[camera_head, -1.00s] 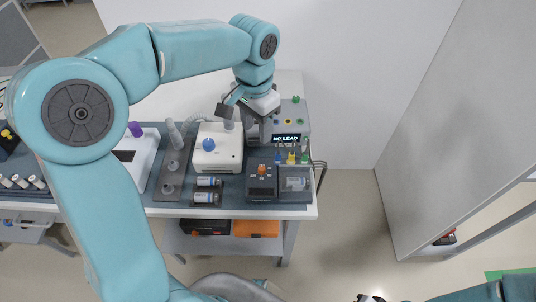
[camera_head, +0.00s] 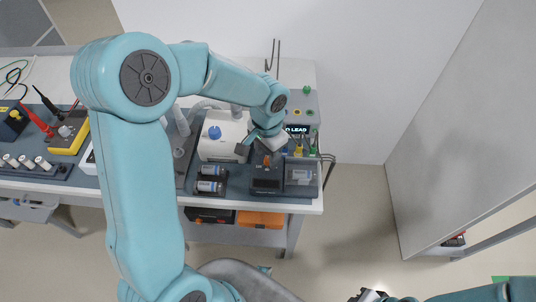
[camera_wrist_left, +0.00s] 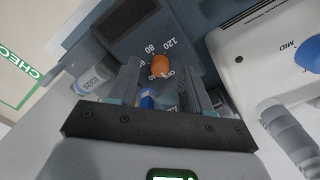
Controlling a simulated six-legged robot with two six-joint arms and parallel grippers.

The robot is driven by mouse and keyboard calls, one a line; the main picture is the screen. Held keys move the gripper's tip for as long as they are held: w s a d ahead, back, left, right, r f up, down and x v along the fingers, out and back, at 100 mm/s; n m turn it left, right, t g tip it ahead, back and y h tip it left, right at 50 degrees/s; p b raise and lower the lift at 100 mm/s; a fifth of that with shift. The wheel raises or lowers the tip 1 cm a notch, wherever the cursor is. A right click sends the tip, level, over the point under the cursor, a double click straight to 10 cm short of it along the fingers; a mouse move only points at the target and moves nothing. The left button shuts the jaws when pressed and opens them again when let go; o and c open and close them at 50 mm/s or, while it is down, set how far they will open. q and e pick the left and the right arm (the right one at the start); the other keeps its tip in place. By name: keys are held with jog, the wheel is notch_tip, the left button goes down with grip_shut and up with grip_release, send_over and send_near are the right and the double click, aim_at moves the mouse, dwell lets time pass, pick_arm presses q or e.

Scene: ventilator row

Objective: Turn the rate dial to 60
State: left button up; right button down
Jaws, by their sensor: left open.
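The orange rate dial (camera_head: 266,160) is on the dark box (camera_head: 267,183) at the right of the bench. In the left wrist view the dial (camera_wrist_left: 159,66) is just beyond my fingertips, roughly between them. Marks 120, 80 and OFF show beside it; other marks are partly covered, and I cannot tell where its pointer stands. My left gripper (camera_head: 265,153) is open above the box; its fingers (camera_wrist_left: 163,84) appear apart from the dial. A small part of my right gripper (camera_head: 368,296) shows at the bottom edge; its jaws are unclear.
A white unit with a blue knob (camera_head: 214,132) stands left of the box. A clear bin (camera_head: 301,172) sits right of it. Vials (camera_head: 210,178) stand in front of the white unit.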

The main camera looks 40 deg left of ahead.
pick_arm(q)
jog(key=shift+d+f, duration=0.1)
jog(key=shift+f, duration=0.35)
jog(key=shift+s+f, duration=0.1)
grip_shut()
